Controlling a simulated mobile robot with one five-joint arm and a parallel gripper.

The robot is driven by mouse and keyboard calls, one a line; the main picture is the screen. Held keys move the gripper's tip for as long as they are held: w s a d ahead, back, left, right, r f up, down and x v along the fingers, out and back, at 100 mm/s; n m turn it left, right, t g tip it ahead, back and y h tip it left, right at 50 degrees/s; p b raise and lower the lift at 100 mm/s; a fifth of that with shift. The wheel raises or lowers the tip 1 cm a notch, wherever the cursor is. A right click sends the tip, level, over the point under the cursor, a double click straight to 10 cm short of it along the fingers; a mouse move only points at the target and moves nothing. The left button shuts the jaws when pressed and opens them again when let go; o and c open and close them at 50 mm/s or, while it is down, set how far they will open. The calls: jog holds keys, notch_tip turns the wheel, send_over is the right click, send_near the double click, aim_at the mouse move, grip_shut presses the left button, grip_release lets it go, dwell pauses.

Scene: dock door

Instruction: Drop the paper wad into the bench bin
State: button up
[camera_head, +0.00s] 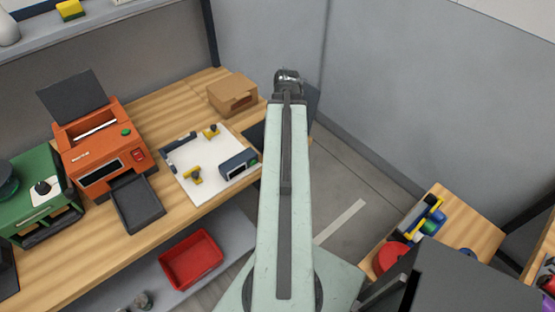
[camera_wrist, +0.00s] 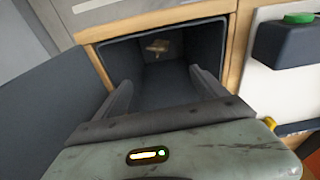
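The bench bin (camera_wrist: 226,58) is a dark, open-topped box set into the wooden bench, seen in the wrist view. A small, crumpled tan thing (camera_wrist: 158,47) that looks like the paper wad lies inside the bin, apart from my fingers. My gripper (camera_wrist: 160,80) is over the bin's opening with its two fingers spread and nothing between them. In the head view my arm's end (camera_head: 288,78) is above the bench's right end; the fingers and most of the bin are hidden there.
A dark panel (camera_wrist: 45,115) stands left of the bin in the wrist view. On the bench are a cardboard box (camera_head: 233,94), a white board (camera_head: 195,182) with fittings and an orange printer (camera_head: 95,145). A red tray (camera_head: 191,260) sits on the lower shelf.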

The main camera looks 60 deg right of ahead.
jog(key=shift+r, duration=0.1)
notch_tip(320, 180, up, 8)
jog(key=s+p, duration=0.1)
jog(key=p, duration=0.6)
jog(key=shift+a+f+p, duration=0.15)
jog(key=shift+f+p, duration=0.1)
jog(key=shift+p, duration=0.1)
